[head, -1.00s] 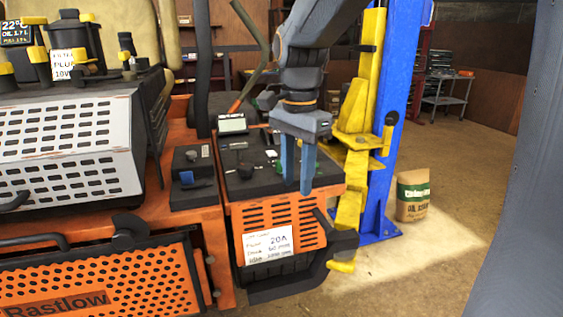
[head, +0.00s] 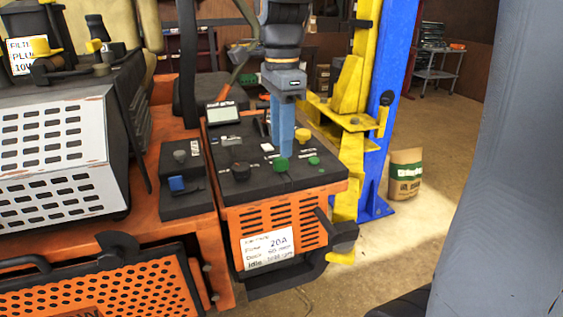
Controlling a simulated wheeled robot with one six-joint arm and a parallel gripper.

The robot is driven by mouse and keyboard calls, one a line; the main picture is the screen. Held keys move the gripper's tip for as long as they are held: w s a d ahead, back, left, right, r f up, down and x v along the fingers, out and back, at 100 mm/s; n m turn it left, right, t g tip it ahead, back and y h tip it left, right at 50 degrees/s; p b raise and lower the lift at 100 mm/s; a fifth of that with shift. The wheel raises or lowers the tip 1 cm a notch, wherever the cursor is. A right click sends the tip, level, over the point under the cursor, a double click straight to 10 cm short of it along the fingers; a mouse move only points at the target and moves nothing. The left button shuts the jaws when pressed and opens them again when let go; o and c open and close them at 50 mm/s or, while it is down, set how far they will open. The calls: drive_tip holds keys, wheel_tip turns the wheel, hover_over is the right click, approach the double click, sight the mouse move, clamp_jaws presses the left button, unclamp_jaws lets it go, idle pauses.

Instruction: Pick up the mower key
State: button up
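The orange mower's black control panel (head: 262,184) carries several knobs and switches, and I cannot make out for certain which part is the key. A green knob (head: 281,164) is just below my fingertips in the picture. A black knob (head: 240,171) is to its left. My gripper (head: 282,152) points straight down over the panel. Its blue fingers overlap in this view, so the gap between them is hidden. I cannot tell whether they touch the green knob or hold anything.
A yellow knob (head: 302,134) and a second green knob (head: 314,161) stand right of the fingers. A small screen (head: 223,115) is at the panel's back left. A blue switch (head: 177,183) sits on a side box. The yellow and blue lift post (head: 397,80) rises close behind on the right.

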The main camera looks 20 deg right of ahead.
sight(281, 168)
drive_tip(key=shift+a+f+p, duration=0.15)
drive_tip(key=shift+f+p, duration=0.3)
drive_tip(key=shift+f, duration=1.45)
clamp_jaws()
drive_tip(key=shift+r, duration=0.15)
